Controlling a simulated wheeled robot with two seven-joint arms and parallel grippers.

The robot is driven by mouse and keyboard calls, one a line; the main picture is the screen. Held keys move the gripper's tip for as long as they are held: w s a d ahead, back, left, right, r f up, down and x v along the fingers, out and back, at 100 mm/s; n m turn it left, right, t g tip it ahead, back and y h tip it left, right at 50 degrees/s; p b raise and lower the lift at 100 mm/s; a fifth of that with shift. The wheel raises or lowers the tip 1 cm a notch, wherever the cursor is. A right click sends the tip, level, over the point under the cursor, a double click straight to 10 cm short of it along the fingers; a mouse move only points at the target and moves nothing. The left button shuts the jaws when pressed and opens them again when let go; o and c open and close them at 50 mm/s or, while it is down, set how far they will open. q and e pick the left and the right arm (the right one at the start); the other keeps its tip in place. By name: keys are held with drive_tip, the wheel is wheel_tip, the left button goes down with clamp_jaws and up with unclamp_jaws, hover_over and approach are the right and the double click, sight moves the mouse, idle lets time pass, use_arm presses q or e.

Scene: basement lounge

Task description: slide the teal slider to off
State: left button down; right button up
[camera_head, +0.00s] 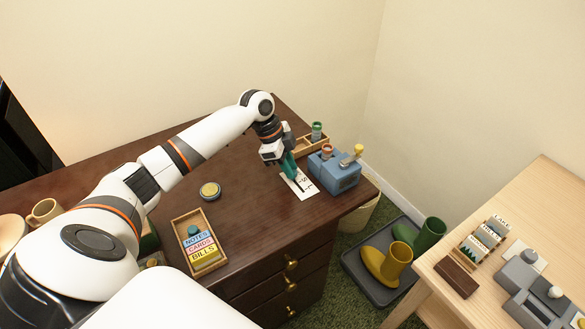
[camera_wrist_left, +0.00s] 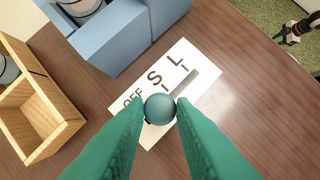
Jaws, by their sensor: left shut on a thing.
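The teal slider knob (camera_wrist_left: 160,108) is round and sits on a white label plate (camera_wrist_left: 207,92) marked OFF, S and L. It appears beside the OFF label, with bare slot running from it toward L at the upper right. My left gripper (camera_wrist_left: 160,113) has its teal fingers shut on the knob, one on each side. In the head view, my left gripper (camera_head: 290,172) points down at the white plate (camera_head: 306,191) on the dark wooden desk, and its fingers hide the knob.
A blue box (camera_head: 340,177) with knobs stands right beside the plate. A wooden compartment tray (camera_head: 309,143) is behind. A labelled wooden tray (camera_head: 190,222) and a round tin (camera_head: 210,191) lie to the left. A lighter table (camera_head: 545,200) stands at right.

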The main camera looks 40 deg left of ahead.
use_arm(q)
drive_tip(key=shift+w+a+r, duration=0.1)
drive_tip(key=shift+w+a, duration=0.2)
drive_tip(key=shift+a, duration=0.45)
drive_tip(key=c, duration=1.2)
unclamp_jaws()
drive_tip(key=shift+a, duration=0.1)
drive_tip(key=v, duration=1.2)
